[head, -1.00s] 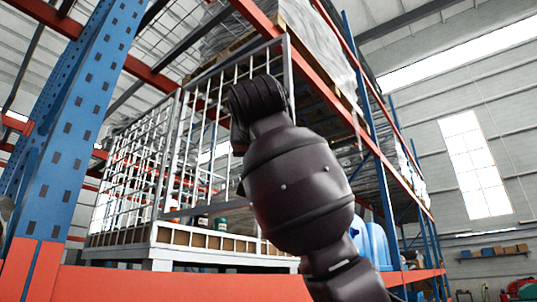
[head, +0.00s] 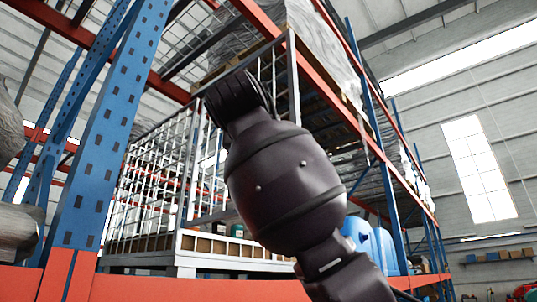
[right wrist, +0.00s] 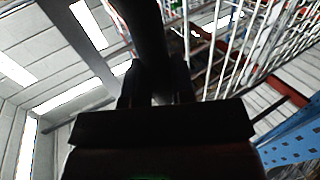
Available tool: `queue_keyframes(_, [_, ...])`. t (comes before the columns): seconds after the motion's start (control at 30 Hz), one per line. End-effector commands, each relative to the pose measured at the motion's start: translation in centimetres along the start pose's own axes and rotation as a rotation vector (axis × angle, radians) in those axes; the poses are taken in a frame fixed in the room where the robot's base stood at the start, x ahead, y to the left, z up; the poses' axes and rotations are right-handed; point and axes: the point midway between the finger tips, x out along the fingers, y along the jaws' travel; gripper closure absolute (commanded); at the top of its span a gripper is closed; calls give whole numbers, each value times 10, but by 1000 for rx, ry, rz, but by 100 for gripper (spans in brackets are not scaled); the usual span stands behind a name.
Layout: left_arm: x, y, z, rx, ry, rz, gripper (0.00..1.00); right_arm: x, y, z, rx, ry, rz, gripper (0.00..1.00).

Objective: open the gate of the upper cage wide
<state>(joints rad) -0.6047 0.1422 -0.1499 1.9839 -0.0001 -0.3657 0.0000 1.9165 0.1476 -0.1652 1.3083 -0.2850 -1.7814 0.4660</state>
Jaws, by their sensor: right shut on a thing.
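The upper cage (head: 152,180) is a white wire-mesh box on the rack in the head view, with a pale base lip (head: 215,245). Its gate (head: 278,72) is a grey-framed barred panel. The gate's top rail slants up to the right, and it appears out of line with the base lip; its exact angle cannot be told. My dark right arm covers much of the gate and hides the right gripper in the head view. In the right wrist view my right gripper (right wrist: 158,92) is shut on a dark upright bar (right wrist: 145,35), apparently the gate's frame. My left gripper is not in view.
A blue rack upright (head: 105,125) stands close at the left, and an orange beam (head: 190,289) runs below the cage. Blue drums (head: 362,235) stand right of my arm. Grey wrapped loads (head: 318,45) sit above. The right side is open hall.

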Motion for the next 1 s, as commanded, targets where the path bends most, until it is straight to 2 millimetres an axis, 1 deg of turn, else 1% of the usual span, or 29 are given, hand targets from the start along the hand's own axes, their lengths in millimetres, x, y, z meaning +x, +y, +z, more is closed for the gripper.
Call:
queue_keyframes(0.53, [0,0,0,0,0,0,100,-2,-2,-2,-3,6,1,100])
queue_keyframes(0.57, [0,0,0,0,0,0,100,-2,-2,-2,-3,6,1,72])
queue_keyframes(0.6, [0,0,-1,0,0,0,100,-2,-2,-2,-2,5,1,66])
queue_keyframes(0.7, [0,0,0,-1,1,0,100,-2,-2,-1,-2,4,2,52])
queue_keyframes(1.0, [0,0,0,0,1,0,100,-3,-2,0,0,2,3,52])
